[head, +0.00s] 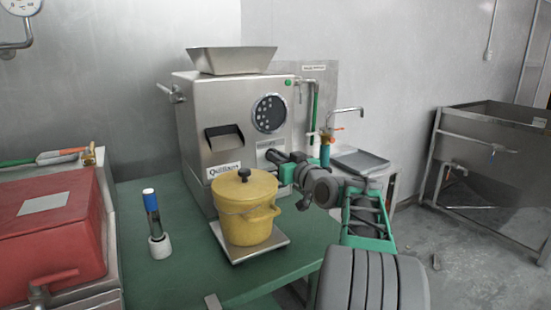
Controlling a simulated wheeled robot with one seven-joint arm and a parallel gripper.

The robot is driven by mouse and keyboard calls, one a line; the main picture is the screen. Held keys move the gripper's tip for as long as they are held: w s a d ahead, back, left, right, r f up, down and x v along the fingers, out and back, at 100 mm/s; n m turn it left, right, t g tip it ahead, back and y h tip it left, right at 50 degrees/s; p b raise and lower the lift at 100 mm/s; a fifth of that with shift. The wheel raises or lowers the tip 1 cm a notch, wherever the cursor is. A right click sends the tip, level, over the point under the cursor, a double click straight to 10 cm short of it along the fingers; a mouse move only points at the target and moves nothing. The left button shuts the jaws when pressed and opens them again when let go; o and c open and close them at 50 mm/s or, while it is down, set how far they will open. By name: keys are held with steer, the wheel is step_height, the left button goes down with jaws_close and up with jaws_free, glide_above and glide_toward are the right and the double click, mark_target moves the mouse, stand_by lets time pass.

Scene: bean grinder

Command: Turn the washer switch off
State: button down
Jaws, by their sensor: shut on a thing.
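A steel machine (190,125) with a hopper on top and a round perforated plate (269,114) on its front stands on the green table. My gripper (277,163) is at the lower right of the machine's front, just above and right of the yellow pot. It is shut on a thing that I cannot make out. No washer switch can be told apart; my gripper and wrist hide part of the panel there. A tap (347,112) and an orange and teal handle (326,149) show behind my arm.
A yellow lidded pot (245,215) stands on a metal plate (277,243), close below my gripper. A blue-topped tube (153,215) stands on the green table (185,280). A red box (55,225) is at left, a steel sink (490,165) at right.

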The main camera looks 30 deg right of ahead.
steer(key=c, duration=1.7)
jaws_free()
steer(key=shift+w+f, duration=0.15)
steer(key=shift+o, duration=1.1)
steer(key=s, duration=0.8)
steer(key=shift+a, duration=0.25)
